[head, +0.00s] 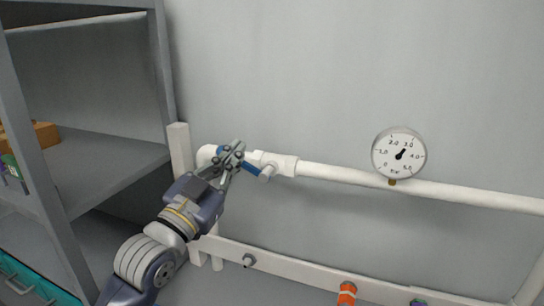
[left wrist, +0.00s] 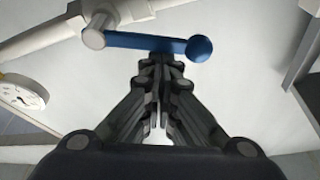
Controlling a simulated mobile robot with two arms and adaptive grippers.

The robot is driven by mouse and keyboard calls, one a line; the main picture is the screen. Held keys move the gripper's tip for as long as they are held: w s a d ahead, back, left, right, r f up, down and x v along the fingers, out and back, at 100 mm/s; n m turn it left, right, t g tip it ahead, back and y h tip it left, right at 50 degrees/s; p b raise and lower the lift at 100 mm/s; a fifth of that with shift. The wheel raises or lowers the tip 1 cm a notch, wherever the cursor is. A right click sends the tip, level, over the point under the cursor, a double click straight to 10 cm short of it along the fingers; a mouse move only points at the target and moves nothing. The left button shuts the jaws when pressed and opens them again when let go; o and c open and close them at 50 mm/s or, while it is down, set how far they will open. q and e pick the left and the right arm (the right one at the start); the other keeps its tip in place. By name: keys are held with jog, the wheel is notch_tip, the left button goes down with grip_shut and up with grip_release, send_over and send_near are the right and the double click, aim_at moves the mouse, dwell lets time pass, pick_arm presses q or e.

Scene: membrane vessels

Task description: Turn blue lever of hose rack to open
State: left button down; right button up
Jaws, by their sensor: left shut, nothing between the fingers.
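The blue lever (head: 251,169) sits on a valve of the white pipe of the hose rack, partly hidden behind my left gripper in the head view. In the left wrist view the blue lever (left wrist: 150,43) lies nearly level, with a round blue knob at its right end and a pale pivot cap at its left. My left gripper (head: 238,147) is shut and empty. In the left wrist view its fingertips (left wrist: 162,58) are at the lever's lower edge near the knob; I cannot tell if they touch. My right gripper is not in view.
A round pressure gauge (head: 399,154) stands on the white pipe (head: 340,173) to the right. A lower white rail (head: 300,272) carries an orange fitting (head: 347,293). A grey shelf (head: 90,160) stands at the left. The wall behind is bare.

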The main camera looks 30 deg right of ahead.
pick_arm(q)
jog(key=n, duration=0.1)
jog(key=f+n+t, duration=0.1)
jog(key=w+f+n, duration=0.1)
jog(key=shift+a+n+y, duration=0.4)
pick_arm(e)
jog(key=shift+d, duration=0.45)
pick_arm(q)
jog(key=shift+f, duration=0.15)
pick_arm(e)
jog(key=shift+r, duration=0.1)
